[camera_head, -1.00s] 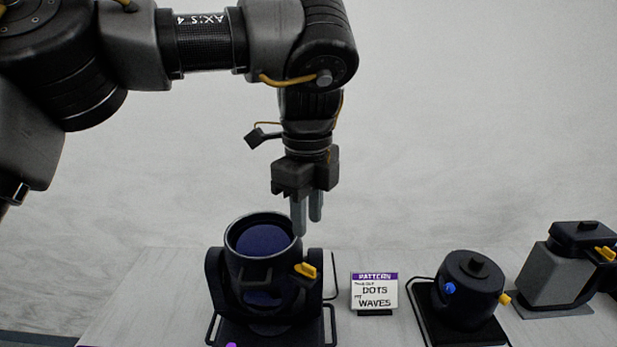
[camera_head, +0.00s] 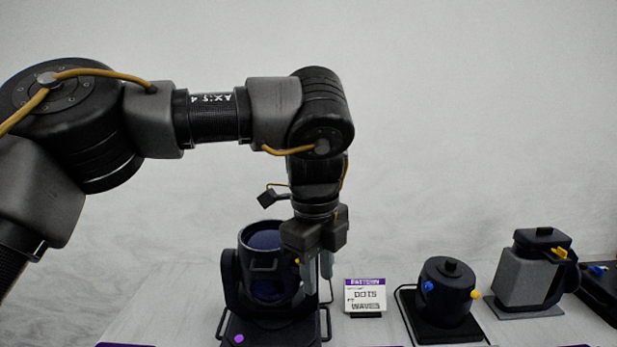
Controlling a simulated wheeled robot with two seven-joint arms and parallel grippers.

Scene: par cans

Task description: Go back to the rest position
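My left arm comes in from the left, and its gripper (camera_head: 318,286) points down at the right front of the dark par can (camera_head: 245,262). Its two grey fingers are close together and nothing shows between them. I cannot tell how wide they stand. The fingers hide part of the can's right side. I cannot tell whether they touch it. The can sits in a yoke on a dark base (camera_head: 265,330), with its open round mouth tilted up. My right gripper is not in view.
Right of the can stands a small pattern sign (camera_head: 365,283) reading DOTS and WAVES. Further right are a dark round unit (camera_head: 447,297) with blue and yellow knobs, a grey box (camera_head: 522,277) with a dark lid, and another dark unit (camera_head: 602,283). The space above is clear.

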